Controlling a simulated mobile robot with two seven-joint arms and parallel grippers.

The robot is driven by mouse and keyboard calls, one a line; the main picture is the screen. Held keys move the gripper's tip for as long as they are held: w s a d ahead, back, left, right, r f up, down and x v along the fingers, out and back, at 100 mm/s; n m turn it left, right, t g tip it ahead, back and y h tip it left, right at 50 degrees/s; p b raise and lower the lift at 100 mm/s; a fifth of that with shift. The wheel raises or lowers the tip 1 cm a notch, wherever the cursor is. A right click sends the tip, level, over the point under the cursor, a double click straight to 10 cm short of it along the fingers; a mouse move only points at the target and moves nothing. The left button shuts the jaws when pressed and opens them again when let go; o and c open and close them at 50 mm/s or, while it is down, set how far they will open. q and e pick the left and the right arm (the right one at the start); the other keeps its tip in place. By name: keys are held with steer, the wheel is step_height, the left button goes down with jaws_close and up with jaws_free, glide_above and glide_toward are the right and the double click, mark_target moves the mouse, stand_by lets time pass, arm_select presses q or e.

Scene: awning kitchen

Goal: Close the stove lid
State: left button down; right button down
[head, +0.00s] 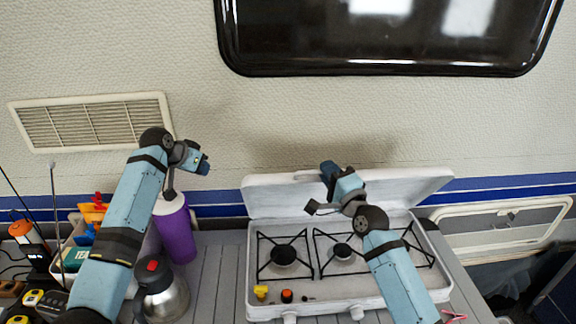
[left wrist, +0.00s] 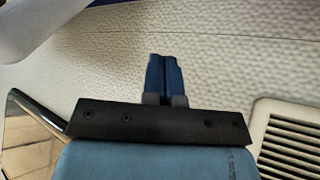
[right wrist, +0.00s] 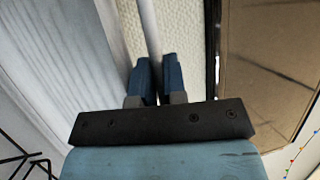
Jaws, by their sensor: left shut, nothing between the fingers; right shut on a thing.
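The white stove (head: 350,306) stands on the counter with its lid (head: 278,198) raised at the back, near the wall. Its burners and black grates are uncovered. My right gripper (head: 327,170) is at the lid's top edge near its middle. In the right wrist view its blue fingers (right wrist: 154,72) are shut on the thin lid edge (right wrist: 149,28). My left gripper (head: 204,166) is shut and empty, in the air left of the lid, above a purple bottle. The left wrist view shows its blue fingers (left wrist: 164,76) together before the textured wall.
A purple bottle (head: 177,232) and a steel kettle with a dark lid (head: 163,294) stand left of the stove. A white bin (head: 70,232) with colourful items is further left. Yellow and orange small things (head: 286,296) sit on the stove's front. A dark window hangs above.

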arm_select(q)
steer(key=d+r+m+g+h, duration=0.1)
steer(key=d+r+m+g, duration=0.3)
steer(key=d+r, duration=0.55)
steer(key=m+g, duration=0.3)
steer(key=g, duration=0.1)
glide_toward(288, 178)
steer(key=d+f, duration=0.1)
steer(key=w+d+f, duration=0.1)
steer(key=d+f, duration=0.1)
steer(key=shift+w+d+f, duration=0.15)
steer(key=shift+w+f, duration=0.05)
steer(key=shift+s+d+f, duration=0.45)
steer(key=shift+s+d, duration=0.15)
steer(key=shift+s, duration=0.3)
steer(key=shift+s+d+f, duration=0.3)
steer(key=shift+s+d, duration=0.05)
steer(key=shift+s, duration=0.15)
steer(key=shift+s, duration=0.1)
